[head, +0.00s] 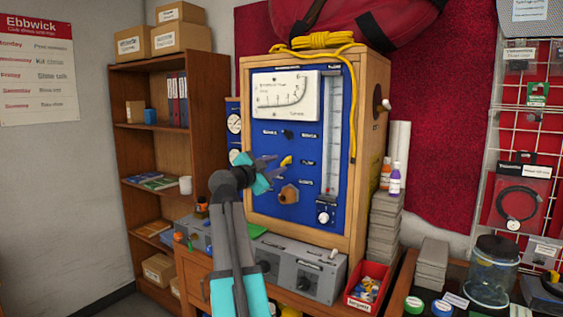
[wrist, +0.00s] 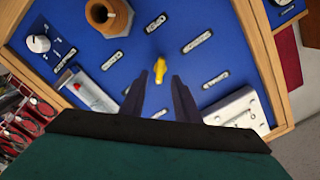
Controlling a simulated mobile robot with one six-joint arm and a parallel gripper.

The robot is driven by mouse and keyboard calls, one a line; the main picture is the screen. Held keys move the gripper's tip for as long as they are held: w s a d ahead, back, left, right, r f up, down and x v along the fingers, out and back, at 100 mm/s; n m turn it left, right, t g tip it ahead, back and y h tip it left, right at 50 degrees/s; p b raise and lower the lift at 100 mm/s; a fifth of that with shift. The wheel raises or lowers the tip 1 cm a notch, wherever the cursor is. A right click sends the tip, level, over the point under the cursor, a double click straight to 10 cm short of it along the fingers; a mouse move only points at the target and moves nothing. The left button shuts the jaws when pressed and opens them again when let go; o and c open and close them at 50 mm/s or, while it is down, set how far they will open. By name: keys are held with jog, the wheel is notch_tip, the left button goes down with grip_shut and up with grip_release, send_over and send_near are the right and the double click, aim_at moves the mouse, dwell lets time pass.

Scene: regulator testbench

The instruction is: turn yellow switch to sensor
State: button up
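The yellow switch (head: 286,160) is a small knob on the blue front panel (head: 262,215) of a wooden-cased bench unit. In the wrist view the yellow switch (wrist: 160,72) stands lengthwise up the picture, with several small white labels around it, too small to read surely. My gripper (head: 272,167) is in front of the panel, close to the switch. In the wrist view my gripper (wrist: 158,82) is open, with one dark finger at each side below the switch. No contact with the switch can be made out.
A brass-coloured fitting (wrist: 108,17) sticks out of the panel near the switch. A white gauge (head: 286,95) and a tall flow tube (head: 333,135) are on the panel too. Grey boxes (head: 300,268) stand below the unit, and a red bin (head: 368,284) is at their right.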

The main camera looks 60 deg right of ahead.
aim_at(285, 161)
jog(key=shift+d+p, duration=0.45)
jog(key=shift+d, duration=2.1)
